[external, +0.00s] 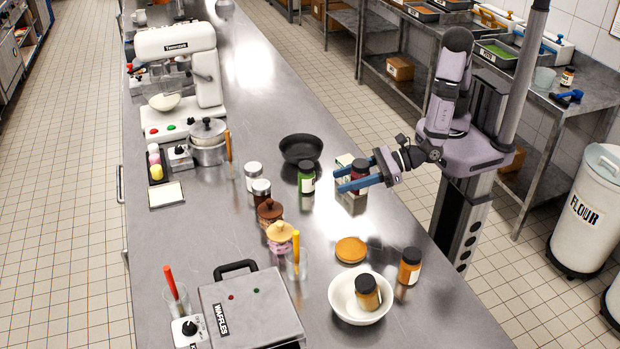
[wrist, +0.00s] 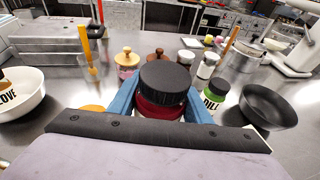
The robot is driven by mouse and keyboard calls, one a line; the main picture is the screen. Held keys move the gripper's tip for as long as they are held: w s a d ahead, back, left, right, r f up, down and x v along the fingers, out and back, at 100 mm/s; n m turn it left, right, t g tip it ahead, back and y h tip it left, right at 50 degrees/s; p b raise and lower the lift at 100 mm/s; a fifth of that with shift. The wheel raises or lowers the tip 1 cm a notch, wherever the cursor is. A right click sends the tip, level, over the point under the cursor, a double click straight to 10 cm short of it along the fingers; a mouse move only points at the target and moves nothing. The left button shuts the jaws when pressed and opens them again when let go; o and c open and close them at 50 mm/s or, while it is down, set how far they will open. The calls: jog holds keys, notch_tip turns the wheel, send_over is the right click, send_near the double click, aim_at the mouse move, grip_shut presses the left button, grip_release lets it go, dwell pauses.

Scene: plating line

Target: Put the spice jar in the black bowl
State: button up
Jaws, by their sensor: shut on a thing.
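My gripper (external: 340,179) has its blue fingers shut on a spice jar (external: 360,167) with a black lid and dark red contents. In the wrist view the jar's black lid (wrist: 166,82) and red body sit between the fingers; its label is hidden. I cannot tell whether its base touches the counter. The black bowl (external: 301,147) stands on the counter, left of and beyond the jar in the external view. It looks empty, and in the wrist view (wrist: 269,106) it is right of my gripper.
A green dill jar (external: 306,178) stands between the bowl and my gripper. A small pale box (external: 344,160) is beside the held jar. A white bowl (external: 340,302) holds a clove jar (external: 367,292), with another orange jar (external: 410,266) nearby. Several lidded jars stand left.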

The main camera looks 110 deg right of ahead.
jog(key=w+d+m+g+h, duration=0.1)
jog(key=w+d+m+h, duration=0.1)
jog(key=d, duration=0.4)
jog(key=w+d+r+m+g+h+b, duration=0.1)
jog(key=w+d+m+h, duration=0.1)
jog(key=d, duration=0.4)
jog(key=w+d+m+g+h+b, duration=0.1)
jog(key=w+d+m+h, duration=0.1)
jog(key=d, duration=0.3)
jog(key=shift+d+r+g+h, duration=0.3)
jog(key=shift+d+h, duration=0.1)
jog(key=d+m+g+h+b, duration=0.2)
jog(key=d+m+g+h, duration=0.15)
jog(key=d, duration=0.85)
jog(key=r+m+g, duration=0.2)
jog(key=m+g, duration=0.1)
jog(key=g, duration=0.1)
send_over(293, 141)
jog(key=shift+t+h, duration=0.25)
jog(key=shift+h, duration=0.1)
jog(key=shift+w+f+p, duration=0.1)
jog(key=shift+f+p, duration=0.7)
jog(key=shift+f, duration=4.45)
jog(key=shift+f, duration=0.1)
